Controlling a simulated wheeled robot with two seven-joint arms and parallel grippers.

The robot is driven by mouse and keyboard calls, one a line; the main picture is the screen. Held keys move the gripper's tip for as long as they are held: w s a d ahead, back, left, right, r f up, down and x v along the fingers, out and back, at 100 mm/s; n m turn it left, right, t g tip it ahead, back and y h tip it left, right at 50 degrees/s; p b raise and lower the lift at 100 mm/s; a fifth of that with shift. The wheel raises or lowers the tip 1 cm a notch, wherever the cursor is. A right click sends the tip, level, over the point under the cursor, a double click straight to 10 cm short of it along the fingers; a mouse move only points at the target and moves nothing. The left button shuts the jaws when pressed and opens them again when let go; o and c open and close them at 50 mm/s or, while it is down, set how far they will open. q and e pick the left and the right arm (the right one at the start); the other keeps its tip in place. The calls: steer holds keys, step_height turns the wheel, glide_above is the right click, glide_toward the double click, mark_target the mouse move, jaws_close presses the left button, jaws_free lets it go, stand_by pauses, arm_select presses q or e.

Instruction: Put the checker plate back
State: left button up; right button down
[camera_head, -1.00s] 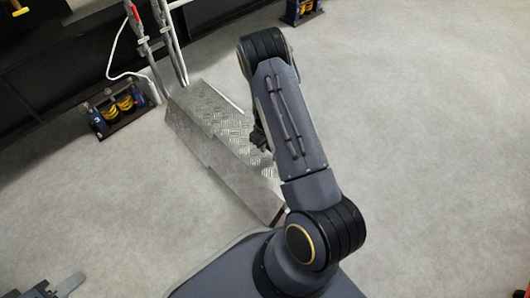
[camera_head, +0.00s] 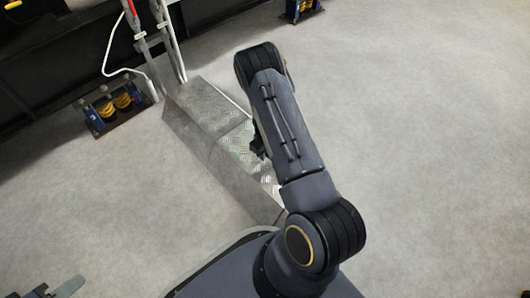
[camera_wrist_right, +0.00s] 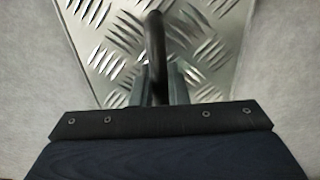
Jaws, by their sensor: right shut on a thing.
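The checker plate (camera_head: 252,165), bright metal with a raised tread pattern, lies along the top of a long grey box-like channel in the head view. It is partly hidden by my right arm. My right gripper (camera_head: 260,147) is at the plate, mostly behind the forearm. In the right wrist view my right gripper (camera_wrist_right: 160,88) is shut on a dark bar handle (camera_wrist_right: 155,45) standing up from the checker plate (camera_wrist_right: 110,45). The plate looks about level with the neighbouring plate; any small gap under it cannot be told. Part of my left gripper (camera_head: 68,287) shows at the bottom left corner.
A neighbouring tread plate (camera_head: 207,105) covers the channel's far end, where red and grey pipes (camera_head: 145,45) rise. A blue mount with yellow springs (camera_head: 115,107) stands to the left, another (camera_head: 302,10) at the top. The grey floor (camera_head: 420,130) is clear on the right.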

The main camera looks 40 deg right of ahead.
steer(key=c, duration=1.4)
jaws_free()
steer(key=s+a+r+m+t+y+p, duration=0.1)
steer(key=s+a+r+p, duration=0.15)
steer(key=r, duration=0.95)
steer(key=s+a+r+m+t+y+p, duration=0.1)
steer(key=a+r, duration=0.3)
steer(key=r, duration=0.8)
steer(key=s+a+r+m+t+y+p, duration=0.1)
steer(key=a+r+p, duration=0.15)
steer(key=r, duration=1.05)
steer(key=s+a+r+t, duration=0.1)
steer(key=s+a+r, duration=0.3)
steer(key=s, duration=0.4)
steer(key=s+a+r+t, duration=0.1)
steer(key=s+a+r, duration=0.3)
steer(key=s, duration=0.5)
steer(key=shift+s+a+r+t+y+b, duration=0.2)
steer(key=shift+r+t+y+b, duration=0.1)
steer(key=shift+y+b, duration=0.1)
